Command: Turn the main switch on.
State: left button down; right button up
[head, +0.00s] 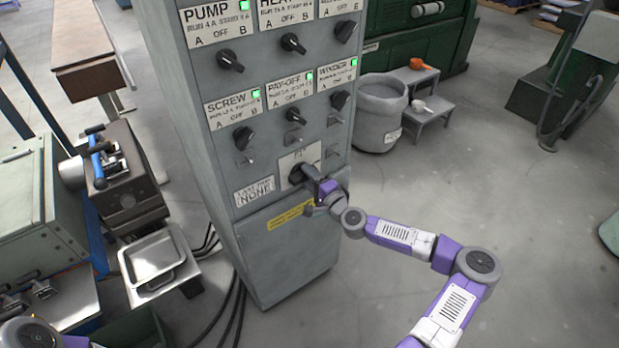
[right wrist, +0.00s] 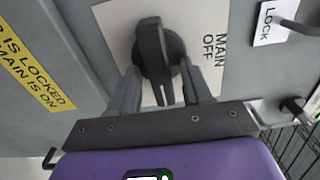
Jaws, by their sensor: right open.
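The main switch is a dark rotary knob on a pale plate, low on the front of the grey control cabinet (head: 216,165). In the right wrist view the knob (right wrist: 154,48) is close, with "MAIN OFF" printed on the plate beside it. My right gripper (head: 311,183) is at the knob. In the right wrist view its two fingers (right wrist: 160,72) stand apart, one on each side of the knob's handle; I cannot tell whether they touch it. In the head view the gripper partly hides the switch. My left gripper is out of view; only part of that arm shows.
Rows of smaller black knobs (head: 230,61) with green lights are above. A yellow label (head: 290,214) is below the switch, and a LOCK label (right wrist: 272,22) is beside it. A grey bin (head: 379,112) and step stool (head: 436,109) stand right of the cabinet.

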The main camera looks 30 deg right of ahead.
jog(key=s+p, duration=0.1)
jog(key=s, duration=0.6)
jog(key=shift+s+d, duration=0.25)
jog(key=shift+s, duration=0.05)
